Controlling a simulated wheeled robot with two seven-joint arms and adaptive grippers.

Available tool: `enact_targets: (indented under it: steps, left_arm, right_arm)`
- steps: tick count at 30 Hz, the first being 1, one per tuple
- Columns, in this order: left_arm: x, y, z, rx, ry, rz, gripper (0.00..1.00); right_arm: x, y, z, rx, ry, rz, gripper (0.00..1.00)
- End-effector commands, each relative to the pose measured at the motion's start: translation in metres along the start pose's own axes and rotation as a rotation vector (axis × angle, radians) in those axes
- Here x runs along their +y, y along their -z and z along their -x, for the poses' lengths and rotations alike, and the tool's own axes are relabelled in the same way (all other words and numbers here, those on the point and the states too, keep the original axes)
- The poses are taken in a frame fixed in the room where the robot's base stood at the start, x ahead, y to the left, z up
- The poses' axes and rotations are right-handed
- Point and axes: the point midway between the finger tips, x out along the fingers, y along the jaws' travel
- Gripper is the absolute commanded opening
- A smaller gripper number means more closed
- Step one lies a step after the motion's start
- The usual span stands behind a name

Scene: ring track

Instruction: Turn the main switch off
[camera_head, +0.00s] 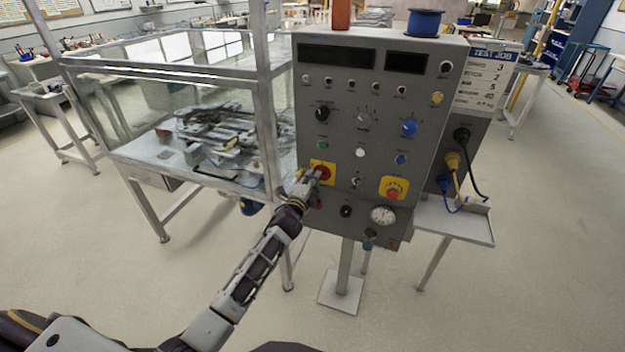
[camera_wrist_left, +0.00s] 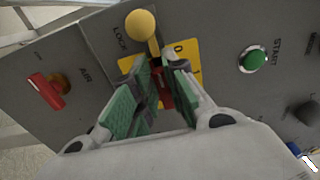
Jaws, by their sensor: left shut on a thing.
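The main switch (camera_head: 322,170) is a red handle on a yellow plate, low on the left of the grey control panel (camera_head: 340,110). In the left wrist view the red handle (camera_wrist_left: 164,88) sits between my green-padded fingers, in front of the yellow plate (camera_wrist_left: 186,56) with a "0" mark. My left gripper (camera_head: 309,181) is at the switch and shut on the handle; its fingers (camera_wrist_left: 165,68) hide much of the handle. A yellow ball knob (camera_wrist_left: 141,25) labelled LOCK stands beside the plate, close to the fingertips. My right gripper is not in view.
A green START button (camera_wrist_left: 254,59) and a red AIR handle (camera_wrist_left: 47,91) flank the switch. A red button on a yellow plate (camera_head: 393,189) and a gauge (camera_head: 383,215) are to its right. A glass-walled machine (camera_head: 190,100) stands left of the panel.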

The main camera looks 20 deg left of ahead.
Motion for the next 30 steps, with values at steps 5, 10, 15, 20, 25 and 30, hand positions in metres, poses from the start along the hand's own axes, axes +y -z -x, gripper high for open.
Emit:
enact_targets:
  steps: [5, 10, 15, 20, 25, 30]
  left_arm:
    - [0.0014, -0.0004, 0.0003, -0.001, -0.003, 0.003, 0.0]
    - [0.0013, -0.0003, 0.0002, -0.001, -0.002, 0.002, 0.3]
    - [0.0008, -0.0001, 0.0002, -0.001, -0.002, 0.001, 0.36]
    - [0.0005, -0.0001, 0.0001, 0.0, -0.001, 0.001, 0.36]
    - [0.0005, -0.0001, 0.002, 0.0, -0.001, 0.0, 0.36]
    - [0.0015, -0.0002, 0.0091, 0.0, -0.002, 0.0, 0.36]
  right_arm:
    - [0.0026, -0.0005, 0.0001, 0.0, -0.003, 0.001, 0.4]
    - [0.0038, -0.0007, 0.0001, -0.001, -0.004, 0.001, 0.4]
    - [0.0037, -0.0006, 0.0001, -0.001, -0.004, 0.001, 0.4]
    - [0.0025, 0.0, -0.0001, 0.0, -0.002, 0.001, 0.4]
    - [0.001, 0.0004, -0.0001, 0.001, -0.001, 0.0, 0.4]
    - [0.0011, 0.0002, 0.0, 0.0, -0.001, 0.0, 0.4]
